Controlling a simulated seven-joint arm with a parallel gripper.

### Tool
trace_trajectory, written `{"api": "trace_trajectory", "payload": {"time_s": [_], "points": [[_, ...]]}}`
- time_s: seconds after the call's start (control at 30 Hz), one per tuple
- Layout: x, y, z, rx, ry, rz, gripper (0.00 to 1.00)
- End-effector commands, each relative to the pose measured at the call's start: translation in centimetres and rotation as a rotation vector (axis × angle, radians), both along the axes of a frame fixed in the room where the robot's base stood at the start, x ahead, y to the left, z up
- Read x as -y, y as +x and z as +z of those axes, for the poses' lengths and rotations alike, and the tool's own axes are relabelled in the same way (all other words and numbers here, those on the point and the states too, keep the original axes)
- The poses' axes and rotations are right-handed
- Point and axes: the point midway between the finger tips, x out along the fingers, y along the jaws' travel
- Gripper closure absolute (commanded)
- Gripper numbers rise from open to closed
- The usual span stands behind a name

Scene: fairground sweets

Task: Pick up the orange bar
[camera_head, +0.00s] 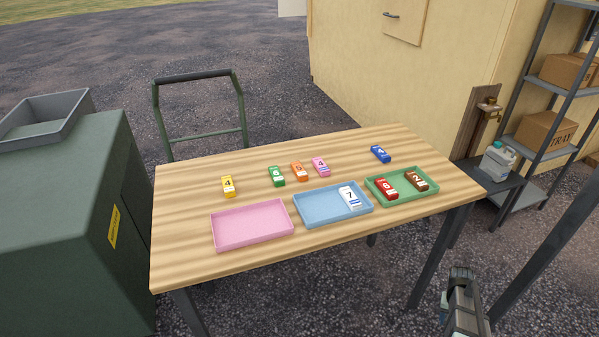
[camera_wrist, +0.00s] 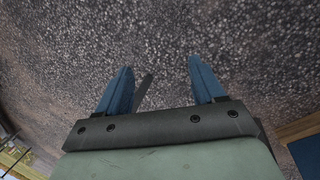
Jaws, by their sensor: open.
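The orange bar (camera_head: 299,171) lies on the wooden table between a green bar (camera_head: 277,176) on its left and a pink bar (camera_head: 320,166) on its right. It has a white label with a dark number. My gripper (camera_wrist: 161,80) shows in the wrist view with its two blue fingers apart and nothing between them, over gravel. In the head view part of my arm shows at the lower right, off the table and well away from the orange bar. The orange bar is not in the wrist view.
A yellow bar (camera_head: 228,186) and a blue bar (camera_head: 380,154) also lie on the table (camera_head: 185,257). A pink tray (camera_head: 252,225) is empty. A blue tray (camera_head: 320,207) holds a white bar (camera_head: 349,197). A green tray (camera_head: 407,194) holds a red bar (camera_head: 386,186) and a brown bar (camera_head: 417,180).

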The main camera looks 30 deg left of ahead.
Motion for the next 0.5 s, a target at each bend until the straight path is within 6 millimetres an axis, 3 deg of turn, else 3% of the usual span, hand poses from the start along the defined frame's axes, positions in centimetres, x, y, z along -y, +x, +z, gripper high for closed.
{"api": "trace_trajectory", "payload": {"time_s": [0.03,0.1,0.27,0.5], "points": [[0.4,2.3,1.4,0.029,-0.012,0.0,0.32],[0.9,4.7,3.3,0.064,-0.029,-0.002,0.32],[2.0,9.9,8.1,0.142,-0.069,-0.006,0.32],[3.8,17.0,16.4,0.261,-0.128,-0.017,0.32]]}}
